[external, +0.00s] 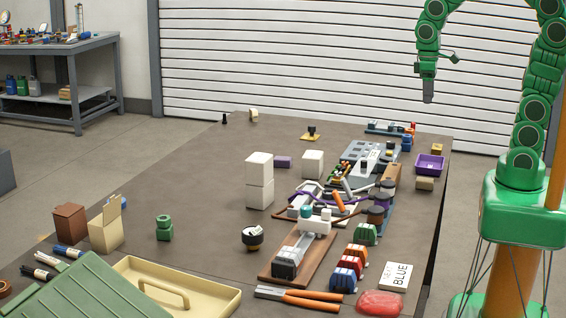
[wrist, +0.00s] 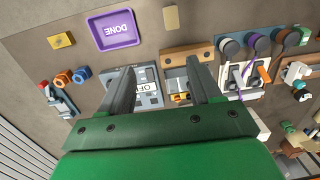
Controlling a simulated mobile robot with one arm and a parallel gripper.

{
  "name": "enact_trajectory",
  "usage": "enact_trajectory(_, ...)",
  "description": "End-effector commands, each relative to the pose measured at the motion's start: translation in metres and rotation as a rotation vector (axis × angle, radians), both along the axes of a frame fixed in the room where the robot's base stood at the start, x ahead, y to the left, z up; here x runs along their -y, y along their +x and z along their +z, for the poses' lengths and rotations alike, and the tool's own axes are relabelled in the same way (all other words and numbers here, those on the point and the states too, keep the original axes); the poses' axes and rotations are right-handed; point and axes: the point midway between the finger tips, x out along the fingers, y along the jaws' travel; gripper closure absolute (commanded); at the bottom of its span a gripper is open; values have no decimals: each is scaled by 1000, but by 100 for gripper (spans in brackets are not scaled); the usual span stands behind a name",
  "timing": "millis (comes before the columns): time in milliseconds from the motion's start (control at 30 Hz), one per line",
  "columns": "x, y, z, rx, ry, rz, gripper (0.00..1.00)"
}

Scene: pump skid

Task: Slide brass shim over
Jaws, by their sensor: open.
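No piece is plainly marked as the brass shim. A small flat yellow square (wrist: 61,41) left of the purple tray could be it; it also shows beyond the tray in the external view (external: 437,149). Another yellow plate with a black knob (external: 310,134) lies near the table's far side. My gripper (external: 428,92) is high above the table's far right part, pointing down. In the wrist view my gripper (wrist: 160,68) is open, its two fingers wide apart with nothing held. A grey panel with an OFF label (wrist: 150,88) shows below, partly hidden by the fingers.
The purple DONE tray (wrist: 118,30) is near the table edge, with a tan block (wrist: 171,18) beside it. Pump parts and dark round caps (wrist: 230,46) crowd the right side. White blocks (external: 259,180) stand mid-table. Orange-handled pliers (external: 300,297) lie in front.

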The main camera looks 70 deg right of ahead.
Motion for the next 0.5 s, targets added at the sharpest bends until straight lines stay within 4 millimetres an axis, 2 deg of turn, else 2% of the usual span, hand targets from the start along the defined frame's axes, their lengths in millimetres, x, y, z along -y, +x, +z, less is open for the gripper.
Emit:
enact_trajectory(100, 7, 26, 0, 14, 4, -3, 37)
enact_trajectory(500, 32, 108, -4, 68, 15, -5, 37)
